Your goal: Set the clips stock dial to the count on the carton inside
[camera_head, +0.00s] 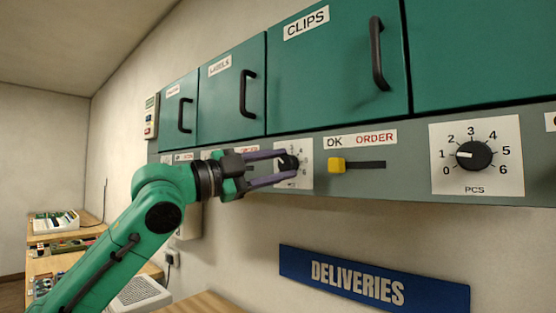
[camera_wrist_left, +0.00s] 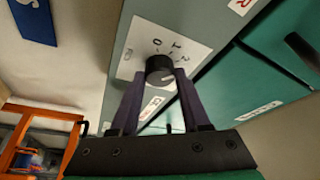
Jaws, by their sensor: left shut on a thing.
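My left gripper (camera_head: 284,167) is shut on a black dial knob (camera_head: 289,163) on a white scale plate (camera_head: 306,170). The left wrist view shows both fingers (camera_wrist_left: 161,80) on the sides of this knob (camera_wrist_left: 158,66). Digits 0, 1 and 2 show around it there; I cannot read its pointer surely. The plate lies below the left edge of the green CLIPS door (camera_head: 335,75), which is shut, so no carton shows. Another dial marked PCS (camera_head: 474,155) stands farther right, with its white mark near 1. My right gripper is not in view.
A yellow slider (camera_head: 337,165) under an OK/ORDER label sits right of the held dial. The LABELS door (camera_head: 228,95) is shut. A blue DELIVERIES sign (camera_head: 375,282) hangs below the panel. Benches with trays (camera_head: 57,221) stand at the far left.

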